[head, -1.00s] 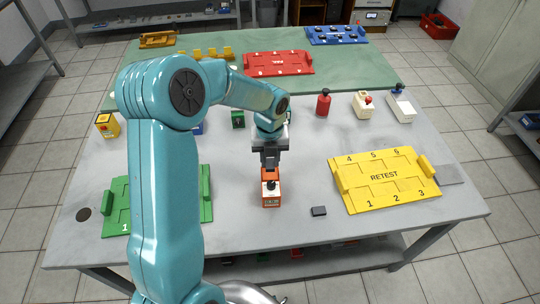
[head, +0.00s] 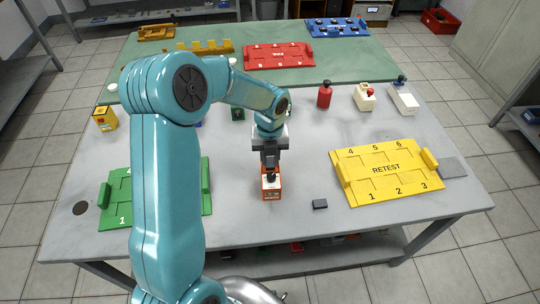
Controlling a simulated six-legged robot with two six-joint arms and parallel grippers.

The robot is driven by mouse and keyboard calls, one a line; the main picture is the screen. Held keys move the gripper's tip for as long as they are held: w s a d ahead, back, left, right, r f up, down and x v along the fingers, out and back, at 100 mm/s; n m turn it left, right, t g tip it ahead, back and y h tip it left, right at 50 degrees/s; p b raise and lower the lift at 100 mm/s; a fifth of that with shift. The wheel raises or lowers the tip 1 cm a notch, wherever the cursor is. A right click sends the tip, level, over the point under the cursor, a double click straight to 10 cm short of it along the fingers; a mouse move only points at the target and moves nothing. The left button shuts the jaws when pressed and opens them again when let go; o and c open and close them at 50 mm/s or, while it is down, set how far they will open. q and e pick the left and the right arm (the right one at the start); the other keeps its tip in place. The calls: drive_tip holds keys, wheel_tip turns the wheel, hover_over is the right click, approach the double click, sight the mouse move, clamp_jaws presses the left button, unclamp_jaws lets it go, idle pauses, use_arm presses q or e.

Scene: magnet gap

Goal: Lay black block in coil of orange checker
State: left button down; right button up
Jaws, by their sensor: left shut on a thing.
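The orange checker (head: 271,192) stands on the grey table, in front of my left arm, with a pale front face. My left gripper (head: 270,168) points straight down right over it. The gripper is shut on a small dark piece (head: 271,178), which looks like the black block; the fingers hide much of it. The dark piece is at the top of the checker. I cannot tell whether it sits inside the coil or just above it. My right gripper is not in view.
A small dark flat block (head: 320,204) lies right of the checker. The yellow RETEST board (head: 386,170) is further right, and a green board (head: 118,205) is at left, partly behind my arm. Bare table surrounds the checker.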

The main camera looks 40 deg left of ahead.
use_arm(q)
drive_tip(key=shift+f, duration=0.25)
idle(0.3)
drive_tip(key=c, duration=0.8)
unclamp_jaws()
drive_tip(key=shift+c, duration=0.5)
drive_tip(key=c, duration=0.4)
drive_tip(key=shift+c, duration=0.2)
drive_tip(key=shift+r, duration=0.15)
wheel_tip(320, 180, up, 4)
drive_tip(key=p, duration=0.4)
drive_tip(key=shift+r, duration=0.2)
